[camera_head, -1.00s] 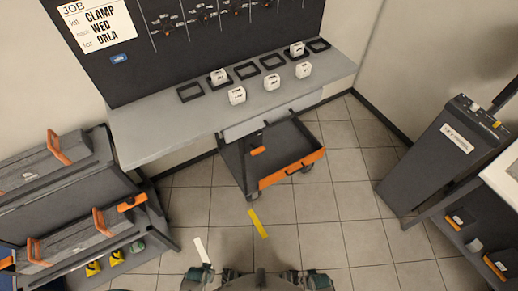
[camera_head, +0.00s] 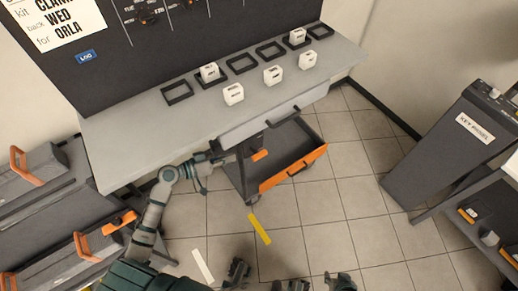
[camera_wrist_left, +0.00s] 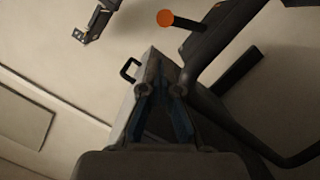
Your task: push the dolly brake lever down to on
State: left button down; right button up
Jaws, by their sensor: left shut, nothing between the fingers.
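The dark dolly (camera_head: 290,178) with an orange front edge stands on the floor under the counter. A small orange piece (camera_head: 260,155), possibly the brake lever's end, shows at its left side; whether it is up or down I cannot tell. My left gripper (camera_head: 228,160) is just left of that piece, at the counter's front edge, apart from it. In the left wrist view its fingers (camera_wrist_left: 163,88) are shut and empty. An orange-ended dark bar (camera_wrist_left: 168,18) is ahead of them, not touching. Dark parts at the bottom may include my right gripper (camera_head: 341,283); its jaws are unclear.
The grey counter (camera_head: 130,150) with white cubes and black frames overhangs the dolly. A dark shelf (camera_head: 60,225) with orange-handled cases is at left. A dark key panel pedestal (camera_head: 440,150) stands right. Tiled floor (camera_head: 340,210) in front is open.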

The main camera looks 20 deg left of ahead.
aim_at(254, 157)
pick_arm(q)
jog(key=x, duration=0.9)
jog(key=shift+w+a+f, duration=0.3)
jog(key=shift+w+f, duration=0.05)
pick_arm(e)
jog(key=shift+w+a+r, duration=0.15)
jog(key=shift+w+a, duration=0.3)
jog(key=shift+a, duration=0.25)
pick_arm(q)
jog(key=shift+d, duration=0.1)
